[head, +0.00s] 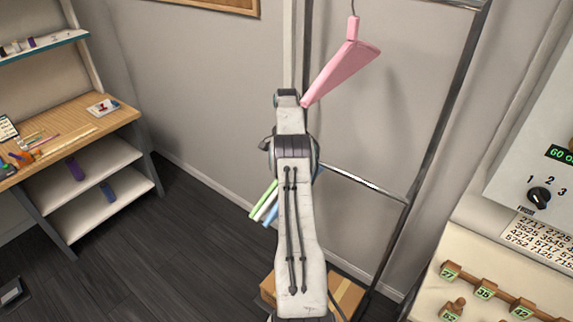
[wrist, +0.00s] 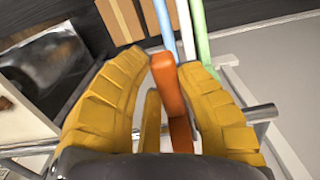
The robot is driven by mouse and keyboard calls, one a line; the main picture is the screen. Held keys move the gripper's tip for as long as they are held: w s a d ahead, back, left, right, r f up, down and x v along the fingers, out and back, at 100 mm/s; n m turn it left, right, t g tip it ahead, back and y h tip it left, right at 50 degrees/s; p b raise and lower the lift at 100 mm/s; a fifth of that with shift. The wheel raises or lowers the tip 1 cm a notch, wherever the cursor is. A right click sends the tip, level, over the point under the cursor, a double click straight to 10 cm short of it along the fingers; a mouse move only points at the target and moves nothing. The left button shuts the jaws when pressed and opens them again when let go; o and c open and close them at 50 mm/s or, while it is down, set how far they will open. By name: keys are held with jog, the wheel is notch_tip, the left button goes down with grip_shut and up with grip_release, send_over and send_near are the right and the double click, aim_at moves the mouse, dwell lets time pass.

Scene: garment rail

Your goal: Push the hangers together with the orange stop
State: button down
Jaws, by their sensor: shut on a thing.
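My gripper (wrist: 161,66) is shut on the orange stop (wrist: 172,85), which stands between its two yellow fingers in the wrist view. Blue (wrist: 163,28), white (wrist: 185,28) and green (wrist: 202,35) hangers lie just beyond and to the right of the stop; whether they touch it I cannot tell. In the head view, the ends of the green (head: 262,199), white (head: 265,205) and blue (head: 271,216) hangers show left of my arm. A pink hanger (head: 343,72) hangs apart, up and to the right. My arm hides the gripper and stop there.
A metal frame (head: 437,125) stands behind and right of my arm. A cardboard box (head: 346,293) is on the floor below. A wooden workbench (head: 85,133) is at left, a panel with a dial (head: 539,198) at right.

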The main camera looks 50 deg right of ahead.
jog(key=c, duration=0.8)
grip_release()
jog(key=shift+c, duration=0.2)
jog(key=shift+s, duration=0.15)
